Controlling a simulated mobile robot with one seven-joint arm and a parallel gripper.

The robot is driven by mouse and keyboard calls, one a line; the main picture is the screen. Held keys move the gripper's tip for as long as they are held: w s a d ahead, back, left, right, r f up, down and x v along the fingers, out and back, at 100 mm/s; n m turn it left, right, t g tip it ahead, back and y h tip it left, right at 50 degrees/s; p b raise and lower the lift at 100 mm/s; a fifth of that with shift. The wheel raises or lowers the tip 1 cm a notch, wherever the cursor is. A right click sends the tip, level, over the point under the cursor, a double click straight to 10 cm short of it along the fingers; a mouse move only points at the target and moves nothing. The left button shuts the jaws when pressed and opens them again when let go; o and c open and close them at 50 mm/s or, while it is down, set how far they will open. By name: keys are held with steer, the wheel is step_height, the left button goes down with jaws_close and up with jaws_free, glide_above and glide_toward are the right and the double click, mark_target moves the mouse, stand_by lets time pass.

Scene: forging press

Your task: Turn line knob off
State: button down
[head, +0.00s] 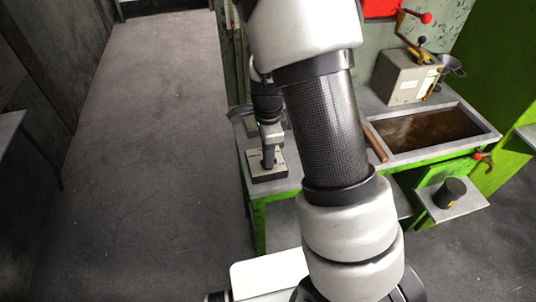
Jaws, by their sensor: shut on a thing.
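My gripper (269,138) points down over a small block (268,176) with a pale top and dark sides, at the left front of the green-framed bench (252,135). It is shut on the top of a dark upright piece (268,157) that stands on this block. I take this piece to be the line knob, but it is too small to read any marking or its turn position. My arm hides part of the bench to the right of the block.
A grey box (403,78) with a red-balled lever (426,18) stands at the bench's back right. A basin of brown liquid (425,130) is in front of it. A black cylinder (449,192) sits on a lower shelf. Open floor (150,150) lies left.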

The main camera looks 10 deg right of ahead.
steer(key=c, duration=1.8)
jaws_free()
steer(key=shift+r, duration=0.15)
step_height(320, 180, up, 17)
steer(key=p, duration=0.2)
steer(key=shift+r, duration=0.15)
steer(key=s+r+n+t+p, duration=0.2)
steer(key=s+r+n+t, duration=0.3)
steer(key=s+r+n, duration=0.8)
steer(key=s+n, duration=0.4)
steer(key=n, duration=0.1)
steer(key=shift+s+d+r+t+p, duration=0.15)
steer(key=shift+s+r+t+p, duration=0.15)
